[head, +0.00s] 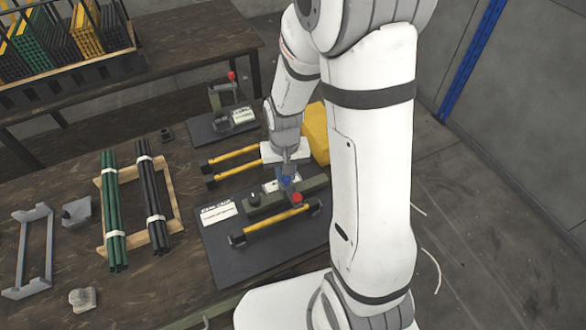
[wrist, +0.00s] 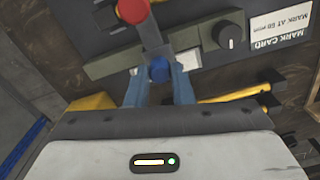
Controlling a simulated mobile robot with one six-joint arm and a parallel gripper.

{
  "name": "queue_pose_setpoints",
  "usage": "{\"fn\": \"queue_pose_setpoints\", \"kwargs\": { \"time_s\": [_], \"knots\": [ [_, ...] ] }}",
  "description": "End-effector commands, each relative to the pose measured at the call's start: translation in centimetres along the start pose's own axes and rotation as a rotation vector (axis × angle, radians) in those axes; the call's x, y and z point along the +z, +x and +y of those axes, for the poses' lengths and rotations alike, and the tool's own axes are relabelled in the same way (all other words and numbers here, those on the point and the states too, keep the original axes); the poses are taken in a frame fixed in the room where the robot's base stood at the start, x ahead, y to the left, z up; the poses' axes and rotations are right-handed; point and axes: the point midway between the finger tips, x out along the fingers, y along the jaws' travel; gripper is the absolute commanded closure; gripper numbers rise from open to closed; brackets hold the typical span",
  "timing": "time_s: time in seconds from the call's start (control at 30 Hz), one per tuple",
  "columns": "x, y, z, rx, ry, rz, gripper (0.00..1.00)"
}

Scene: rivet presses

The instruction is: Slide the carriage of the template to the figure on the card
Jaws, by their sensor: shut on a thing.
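The template is a dark green rail (head: 262,206) on a black base plate (head: 225,255); the rail also crosses the wrist view (wrist: 110,67). Its carriage (wrist: 149,36) is a grey cross-piece with a red knob (wrist: 132,10) at one end and a blue knob (wrist: 158,70) at the other. My gripper (wrist: 159,80) is shut on the blue knob, one blue finger on each side. In the head view my gripper (head: 286,183) partly hides the carriage beside the red knob. The white mark card (wrist: 278,32) lies beyond the rail's black knob (wrist: 231,36); it seems to read "MARK AT 60 mm".
A yellow bar (head: 275,219) lies in front of the rail. Yellow tubes (head: 233,161) lie behind it, near a yellow block (head: 316,133). A smaller press (head: 222,122) stands at the back. Green rods (head: 112,210) and black rods (head: 153,205) rest on a wooden rack to the left.

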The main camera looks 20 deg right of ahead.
Motion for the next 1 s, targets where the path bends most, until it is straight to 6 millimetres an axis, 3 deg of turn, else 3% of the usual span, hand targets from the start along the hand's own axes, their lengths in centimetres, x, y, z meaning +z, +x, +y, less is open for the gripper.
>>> {"fn": "queue_pose_setpoints", "kwargs": {
  "time_s": [0.23, 0.27, 0.53, 0.8, 1.0],
  "knots": [
    [-0.1, -0.1, 0.5, 0.0, 0.012, 0.001, 1.0],
    [-0.2, -0.1, 0.5, 0.0, 0.013, 0.002, 0.78],
    [-0.2, -0.1, 0.8, 0.0, 0.02, 0.001, 0.57],
    [-0.2, -0.3, 0.8, 0.0, 0.02, 0.003, 0.57],
    [-0.3, -2.8, 0.8, -0.001, 0.02, 0.007, 0.57]
  ]
}}
